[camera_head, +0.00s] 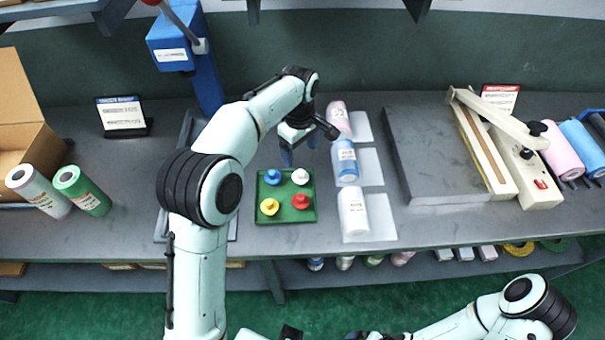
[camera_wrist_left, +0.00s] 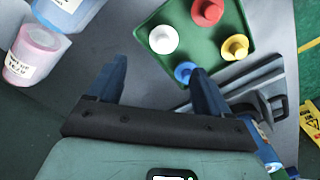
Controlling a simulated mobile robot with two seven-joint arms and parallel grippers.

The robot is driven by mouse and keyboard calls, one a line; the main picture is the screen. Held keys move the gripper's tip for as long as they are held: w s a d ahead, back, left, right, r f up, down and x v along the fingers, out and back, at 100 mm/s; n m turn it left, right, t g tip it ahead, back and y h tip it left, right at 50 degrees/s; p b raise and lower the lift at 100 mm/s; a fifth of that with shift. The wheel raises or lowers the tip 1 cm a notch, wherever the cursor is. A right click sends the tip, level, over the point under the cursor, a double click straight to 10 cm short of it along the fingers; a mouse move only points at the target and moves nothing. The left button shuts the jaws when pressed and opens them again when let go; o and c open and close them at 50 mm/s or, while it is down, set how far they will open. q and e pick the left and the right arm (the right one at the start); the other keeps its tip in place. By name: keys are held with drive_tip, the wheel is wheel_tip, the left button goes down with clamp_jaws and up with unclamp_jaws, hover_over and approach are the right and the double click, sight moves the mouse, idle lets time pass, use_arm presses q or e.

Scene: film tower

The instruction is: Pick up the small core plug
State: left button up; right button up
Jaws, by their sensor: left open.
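A green tray (camera_head: 286,216) on the grey bench holds a blue plug (camera_head: 272,177), a white plug (camera_head: 300,177), a yellow plug (camera_head: 269,207) and a red plug (camera_head: 301,201). I cannot tell for sure which one is the small core plug. My left gripper (camera_head: 299,149) is open and empty, above the bench just behind the tray. In the left wrist view (camera_wrist_left: 157,76) one finger partly covers the blue plug (camera_wrist_left: 183,70); the white plug (camera_wrist_left: 163,39), red plug (camera_wrist_left: 207,11) and yellow plug (camera_wrist_left: 235,47) lie beyond.
A grey slab (camera_head: 436,155) and a sealer (camera_head: 525,165) are further right.

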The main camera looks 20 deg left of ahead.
sight(300, 171)
use_arm(q)
wheel_tip(300, 171, down, 5)
drive_tip(key=shift+r, duration=0.2)
drive_tip(key=f, duration=0.2)
drive_tip(key=f+b, duration=0.1)
drive_tip(key=f, duration=0.1)
drive_tip(key=shift+s+d+f, duration=0.1)
drive_tip(key=shift+s, duration=0.3)
drive_tip(key=shift+w+f, duration=0.1)
drive_tip(key=shift+f, duration=0.35)
drive_tip(key=c, duration=1.1)
